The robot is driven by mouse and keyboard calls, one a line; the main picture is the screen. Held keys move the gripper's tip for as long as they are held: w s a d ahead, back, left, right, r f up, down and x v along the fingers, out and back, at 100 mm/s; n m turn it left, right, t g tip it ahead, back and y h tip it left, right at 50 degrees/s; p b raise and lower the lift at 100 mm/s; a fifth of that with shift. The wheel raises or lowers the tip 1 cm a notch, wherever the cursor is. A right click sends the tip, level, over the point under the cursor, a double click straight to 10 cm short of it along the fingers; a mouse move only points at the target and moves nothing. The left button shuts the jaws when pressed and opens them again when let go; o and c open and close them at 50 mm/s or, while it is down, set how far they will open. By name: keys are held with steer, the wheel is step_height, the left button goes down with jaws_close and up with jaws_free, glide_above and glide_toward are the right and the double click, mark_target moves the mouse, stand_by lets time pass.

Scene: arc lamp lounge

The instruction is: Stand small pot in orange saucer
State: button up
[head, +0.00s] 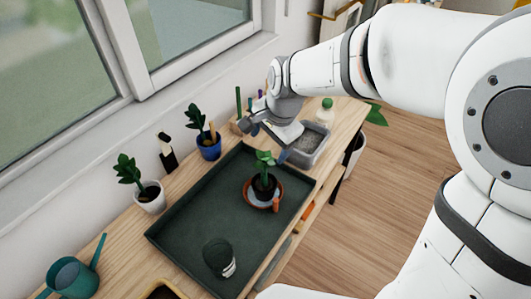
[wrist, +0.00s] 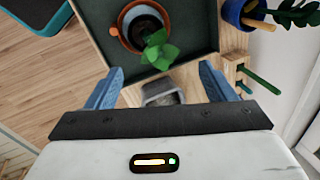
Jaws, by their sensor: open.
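The small pot (head: 265,186) holds a green leafy plant. It stands in the orange saucer (head: 279,203) on the dark green tray and looks upright. In the wrist view the pot (wrist: 146,24) is at the top, with the saucer's orange rim (wrist: 112,31) around it; leaves hide part of both. My gripper (head: 267,142) is beyond the pot, above the far end of the tray, apart from it. In the wrist view my gripper (wrist: 160,86) has its jaws wide apart, with nothing held.
The dark green tray (head: 200,225) also bears a dark cylinder (head: 219,258). A blue pot (head: 209,150), a white pot (head: 151,200) and a teal watering can (head: 74,278) line the window side.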

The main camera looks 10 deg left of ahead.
steer(key=shift+v, duration=1.3)
steer(key=s+d+n+h, duration=0.1)
steer(key=s+d+n, duration=0.2)
steer(key=d, duration=0.9)
steer(key=s+d+r+n+t+h, duration=0.1)
steer(key=s+d+n, duration=0.2)
steer(key=s+d, duration=0.6)
steer(key=d, duration=0.3)
steer(key=shift+d+r+n, duration=0.2)
steer(key=shift+d+n, duration=0.2)
